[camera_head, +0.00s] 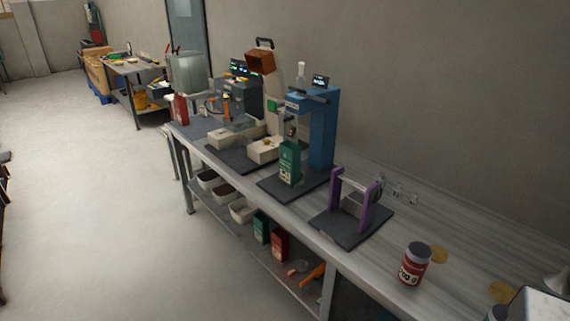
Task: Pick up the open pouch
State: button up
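A green pouch (290,162) with a pale label stands upright at the front of a blue machine (322,130) on the long bench. I cannot tell whether its top is open. A red pouch-like pack (181,108) stands at the bench's far left end. A green pack (261,227) and a red pack (279,243) stand on the shelf under the bench. Which of these is the open pouch is not clear from here. My gripper is not in view.
On the bench (460,255) are a red can (414,263), a purple-sided stand (352,205), a beige machine (265,150) and a dark machine with green displays (240,95). White bins (242,210) sit on the shelf. A second table (135,68) stands farther back. The floor at left is clear.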

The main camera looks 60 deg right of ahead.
aim_at(290, 158)
jog(key=z, duration=0.1)
jog(key=i, duration=0.95)
jog(key=u, duration=0.1)
